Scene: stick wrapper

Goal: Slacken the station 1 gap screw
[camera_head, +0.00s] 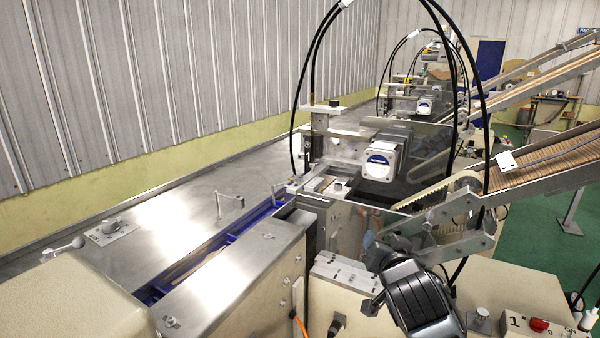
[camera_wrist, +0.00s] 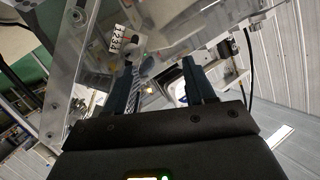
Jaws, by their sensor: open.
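My gripper is open in the wrist view (camera_wrist: 160,66), with two dark fingers apart and nothing held between them. A small round grey knob or screw head (camera_wrist: 136,49) shows just beyond the left fingertip, beside a white numbered scale (camera_wrist: 117,41). It may be the gap screw, but I cannot tell for sure. In the head view my gripper (camera_head: 382,260) is at the near machine station, by the clear guard and the lower end of the conveyor. The fingertips are hard to make out there, and no gap screw can be told apart.
An inclined slatted conveyor (camera_head: 550,158) rises to the right. A control box (camera_head: 528,325) marked 1 with a red button is at the lower right. A white-faced motor (camera_head: 380,162) and looping black cables stand above the station. A steel table (camera_head: 180,215) extends left.

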